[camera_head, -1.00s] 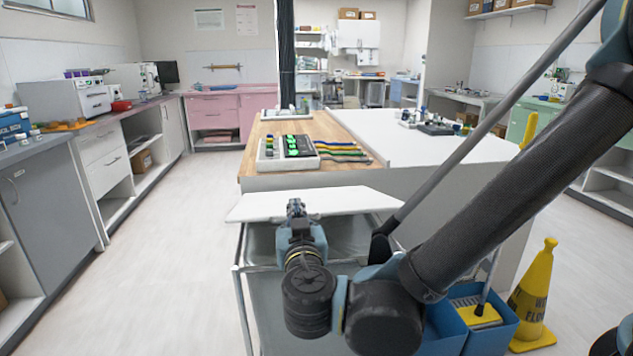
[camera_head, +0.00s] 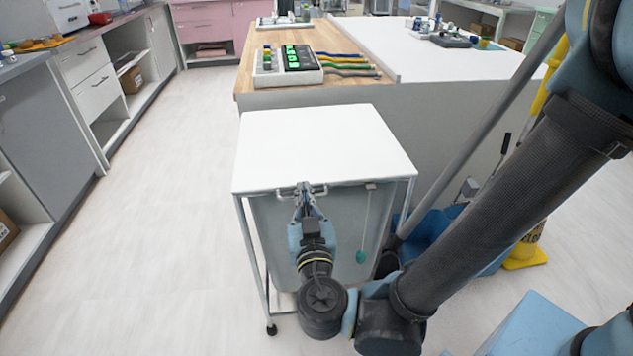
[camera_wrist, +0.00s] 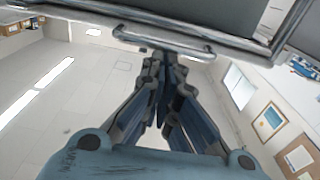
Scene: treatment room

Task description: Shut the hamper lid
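The hamper is a metal frame with a grey bag (camera_head: 335,232) and a flat white lid (camera_head: 325,145). In the head view the lid lies level across the top of the frame, and I see no gap along its front edge. A small metal handle (camera_wrist: 200,50) sits at the lid's front edge. My gripper (camera_head: 303,190) is at this front edge, pointing up at the handle. In the wrist view my gripper (camera_wrist: 163,68) has its fingers drawn together just below the handle bar. I cannot tell whether they touch it.
A wooden-topped counter (camera_head: 250,88) with a device box (camera_head: 287,68) and coloured strips stands right behind the hamper. A blue bucket and a yellow floor sign (camera_head: 527,250) are to the right. Grey cabinets (camera_head: 45,140) line the left, with open floor (camera_head: 150,220) between.

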